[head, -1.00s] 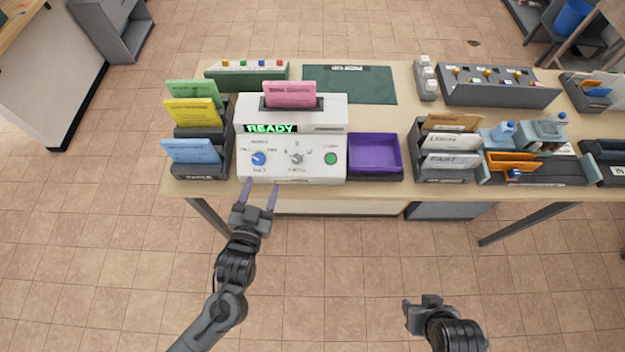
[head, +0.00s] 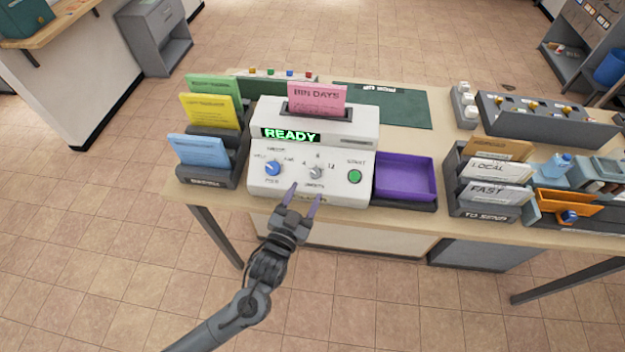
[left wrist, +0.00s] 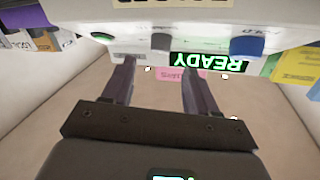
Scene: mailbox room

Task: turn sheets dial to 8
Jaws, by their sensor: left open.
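The white machine (head: 262,183) stands on the table with a lit green READY display (head: 290,135). Its grey sheets dial (head: 316,172) sits mid-panel, with small numbers around it; I cannot read its exact setting. A blue dial (head: 273,168) is to its left and a green start button (head: 354,176) to its right. My left gripper (head: 302,199) is open and empty, in front of the panel just below the sheets dial, apart from it. In the left wrist view the grey dial (left wrist: 160,42) shows ahead, between the open fingers (left wrist: 158,85). My right gripper is out of view.
A pink BIN DAYS sheet (head: 317,97) stands in the machine's top slot. A purple tray (head: 405,177) is to its right, and a rack with coloured cards (head: 207,178) to its left. The floor in front of the table is clear.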

